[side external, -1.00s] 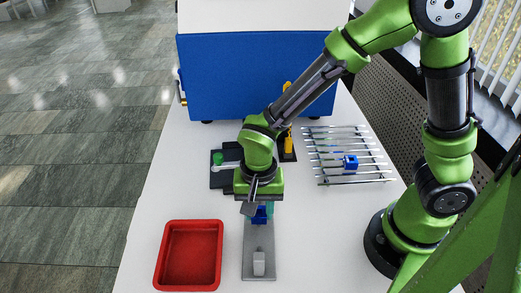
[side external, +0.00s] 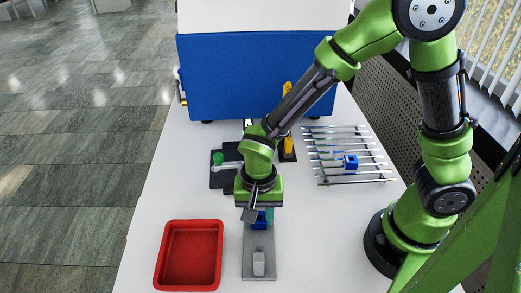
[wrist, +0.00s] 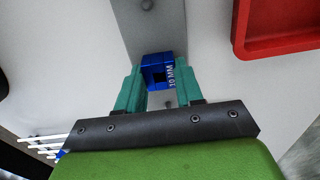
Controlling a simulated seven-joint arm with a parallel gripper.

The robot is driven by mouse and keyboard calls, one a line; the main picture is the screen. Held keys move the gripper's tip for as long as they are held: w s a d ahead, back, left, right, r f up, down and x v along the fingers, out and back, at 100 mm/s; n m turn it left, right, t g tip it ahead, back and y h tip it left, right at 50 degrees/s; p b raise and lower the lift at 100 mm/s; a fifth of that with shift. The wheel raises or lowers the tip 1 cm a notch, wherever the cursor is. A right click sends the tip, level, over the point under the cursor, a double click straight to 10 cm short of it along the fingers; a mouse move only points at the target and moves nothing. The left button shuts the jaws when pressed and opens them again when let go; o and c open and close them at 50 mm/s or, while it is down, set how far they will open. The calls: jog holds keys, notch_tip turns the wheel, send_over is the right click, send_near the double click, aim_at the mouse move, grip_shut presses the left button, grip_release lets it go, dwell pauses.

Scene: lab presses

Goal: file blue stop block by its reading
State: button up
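A blue stop block (wrist: 158,72) marked "10 MM" sits between the teal fingers of my gripper (wrist: 158,88), which look closed against its sides. In the side view my gripper (side external: 260,216) points down over the far end of a grey metal plate (side external: 258,240), with the blue block (side external: 258,222) at its fingertips. I cannot tell whether the block touches the plate. A second blue block (side external: 350,162) sits on a rack of metal rails (side external: 355,181) at the right. A red tray (side external: 190,224) stands left of the plate and looks empty.
A light grey upright piece (side external: 258,263) stands on the plate's near end. Behind my gripper are a black fixture with a green knob (side external: 218,158) and a yellow part (side external: 288,146). A large blue-fronted box (side external: 225,85) closes off the back. White table is clear right of the plate.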

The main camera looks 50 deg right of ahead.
aim_at(259, 220)
jog(key=o, duration=0.5)
jog(key=shift+r, duration=0.15)
notch_tip(259, 220, up, 17)
dwell(0.5)
jog(key=s+d+r+n+t+y, duration=0.1)
jog(key=s+d+r+n+t, duration=0.1)
jog(key=d, duration=0.4)
jog(key=s+d+r+n+t+y, duration=0.1)
jog(key=s+d+r+n+t, duration=0.1)
jog(key=d+t, duration=0.3)
jog(key=shift+s+d+r+n, duration=0.25)
jog(key=shift+d+r+n, duration=0.3)
jog(key=shift+d+n, duration=0.35)
